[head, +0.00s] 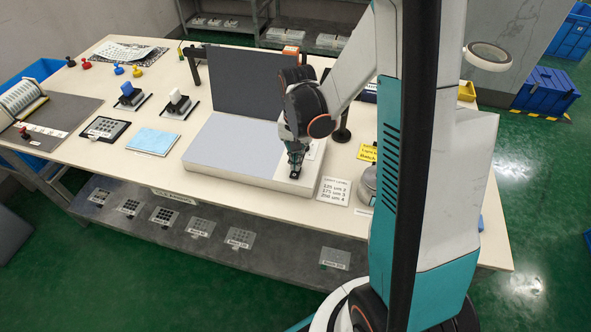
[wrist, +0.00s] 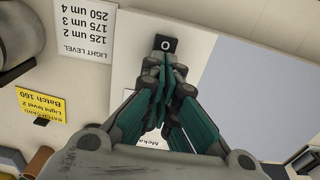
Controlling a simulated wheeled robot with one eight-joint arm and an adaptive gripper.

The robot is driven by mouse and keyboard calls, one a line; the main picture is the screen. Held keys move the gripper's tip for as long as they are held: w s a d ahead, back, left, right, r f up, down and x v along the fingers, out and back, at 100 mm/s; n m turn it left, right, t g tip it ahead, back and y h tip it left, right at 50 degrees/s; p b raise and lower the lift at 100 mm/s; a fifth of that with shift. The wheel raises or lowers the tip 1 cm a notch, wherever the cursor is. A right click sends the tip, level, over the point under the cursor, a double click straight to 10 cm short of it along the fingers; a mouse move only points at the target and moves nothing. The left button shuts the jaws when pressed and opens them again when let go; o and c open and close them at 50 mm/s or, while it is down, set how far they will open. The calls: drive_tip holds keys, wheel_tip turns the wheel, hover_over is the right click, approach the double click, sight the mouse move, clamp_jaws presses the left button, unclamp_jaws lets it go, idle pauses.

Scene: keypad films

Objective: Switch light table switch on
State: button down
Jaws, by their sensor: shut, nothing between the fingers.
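The light table (head: 215,150) is a white slab with a pale grey top panel, which looks unlit, and a dark upright panel behind it. Its switch (head: 294,176) is a small black block on the white right-hand border, near the front corner. In the wrist view the switch (wrist: 165,43) shows a white ring mark, just beyond my fingertips. My gripper (head: 295,167) is shut and empty, pointing down close to the switch. In the wrist view my gripper (wrist: 168,65) has its teal fingers together; I cannot tell whether they touch the switch.
A "LIGHT LEVEL" card (head: 333,191) lies right of the light table, with a yellow batch card (head: 367,153) behind it. A light blue pad (head: 153,141) and several stamps lie to the left.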

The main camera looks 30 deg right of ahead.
drive_tip(key=shift+r+p, duration=1.75)
drive_tip(key=shift+r, duration=1.05)
drive_tip(key=shift+r, duration=0.1)
drive_tip(key=s+a+r+n+t, duration=0.3)
drive_tip(key=s+a+r+n, duration=0.1)
drive_tip(key=r, duration=0.4)
drive_tip(key=s+a+r+n+t, duration=0.4)
drive_tip(key=s+a+r+n, duration=0.1)
drive_tip(key=s+r, duration=0.3)
drive_tip(key=shift+s+a+r+b, duration=0.2)
drive_tip(key=shift+a+r+b, duration=0.25)
drive_tip(key=shift+r, duration=0.1)
drive_tip(key=shift+w, duration=0.1)
